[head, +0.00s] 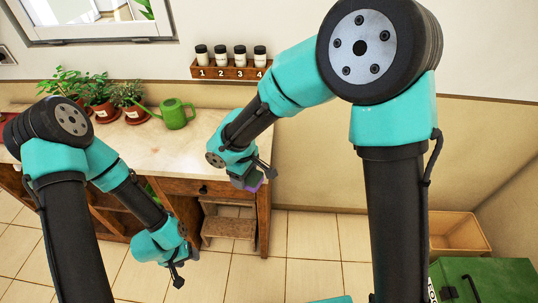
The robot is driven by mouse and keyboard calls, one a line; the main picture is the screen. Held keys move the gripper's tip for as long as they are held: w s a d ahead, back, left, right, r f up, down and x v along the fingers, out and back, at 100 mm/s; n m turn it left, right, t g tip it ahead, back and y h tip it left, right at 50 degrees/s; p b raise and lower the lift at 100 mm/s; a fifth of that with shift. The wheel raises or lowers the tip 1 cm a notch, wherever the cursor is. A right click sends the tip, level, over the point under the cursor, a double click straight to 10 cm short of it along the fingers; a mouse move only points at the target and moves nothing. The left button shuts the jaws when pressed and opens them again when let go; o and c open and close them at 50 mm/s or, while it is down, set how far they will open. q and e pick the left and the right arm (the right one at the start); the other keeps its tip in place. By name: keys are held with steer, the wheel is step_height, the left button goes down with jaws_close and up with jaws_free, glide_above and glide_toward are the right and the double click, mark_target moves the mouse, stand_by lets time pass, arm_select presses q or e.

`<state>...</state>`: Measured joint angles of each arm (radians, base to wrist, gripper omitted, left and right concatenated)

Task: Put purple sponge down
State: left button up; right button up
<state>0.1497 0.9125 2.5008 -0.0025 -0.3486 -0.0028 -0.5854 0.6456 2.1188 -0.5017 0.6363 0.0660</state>
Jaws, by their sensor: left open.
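The purple sponge (255,187) shows only as a small purple patch between the fingers of my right gripper (256,179). The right gripper is shut on it and hides most of it. They are in the middle of the head view, by the right front end of the wooden table (180,150). I cannot tell whether the sponge touches the table. My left gripper (185,269) is open and empty, low in the view, in front of the table and over the tiled floor.
Potted plants (98,95) and a green watering can (175,114) stand at the table's back. A wall rack (230,71) holds several numbered jars. A wooden step stool (229,228) is under the table. A wooden crate (462,222) and green box (485,282) are at right. The tabletop's middle is clear.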

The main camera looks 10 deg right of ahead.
steer(key=shift+s+d, duration=0.2)
steer(key=shift+s, duration=0.1)
steer(key=w, duration=0.5)
steer(key=w+f, duration=0.1)
steer(key=w, duration=0.9)
steer(key=shift+w+f, duration=0.2)
steer(key=shift+f, duration=0.05)
steer(key=shift+w, duration=0.1)
steer(key=shift+w, duration=0.25)
steer(key=shift+f, duration=1.8)
steer(key=shift+f, duration=0.15)
